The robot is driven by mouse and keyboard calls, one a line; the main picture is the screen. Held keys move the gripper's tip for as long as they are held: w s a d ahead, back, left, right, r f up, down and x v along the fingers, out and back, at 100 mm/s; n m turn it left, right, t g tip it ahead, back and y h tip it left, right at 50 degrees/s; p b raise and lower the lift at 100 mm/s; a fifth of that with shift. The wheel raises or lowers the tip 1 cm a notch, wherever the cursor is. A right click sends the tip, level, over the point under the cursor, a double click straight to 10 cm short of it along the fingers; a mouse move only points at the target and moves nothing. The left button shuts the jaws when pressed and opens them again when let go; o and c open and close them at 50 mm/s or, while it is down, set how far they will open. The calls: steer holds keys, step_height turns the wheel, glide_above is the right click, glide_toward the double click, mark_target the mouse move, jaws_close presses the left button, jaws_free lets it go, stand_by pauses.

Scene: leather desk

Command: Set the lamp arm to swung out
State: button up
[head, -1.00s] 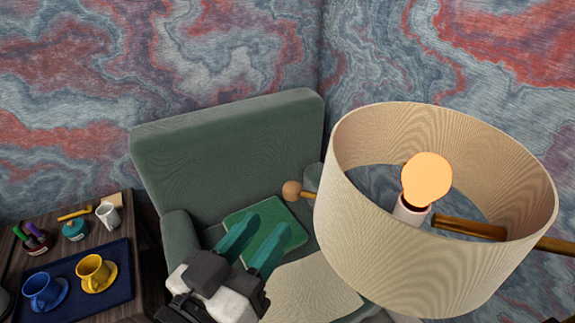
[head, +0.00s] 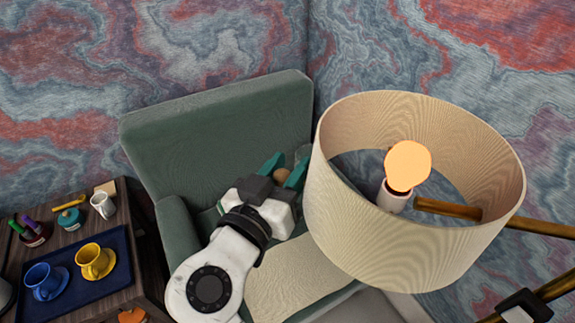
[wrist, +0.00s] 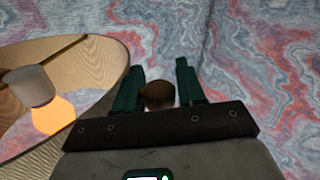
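The lamp has a cream fabric shade (head: 400,245), a lit bulb (head: 407,165) and a brass arm (head: 448,208) running right from the shade. A round wooden knob (head: 283,175) shows left of the shade, partly hidden by my gripper. My gripper (head: 284,168) has teal fingers spread apart, with the knob between them. In the wrist view, the knob (wrist: 159,96) sits between the two fingers of my gripper (wrist: 157,72), near their bases, without a clear grip on it. The shade (wrist: 95,70) is at left there.
A green armchair (head: 225,125) stands behind and below my gripper. At left, a dark side table holds a blue tray (head: 75,287) with a blue cup (head: 42,279) and a yellow cup (head: 94,260). A white mug (head: 102,204) stands behind them. The shade is close on my gripper's right.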

jaws_close()
stand_by(0.3)
stand_by(0.3)
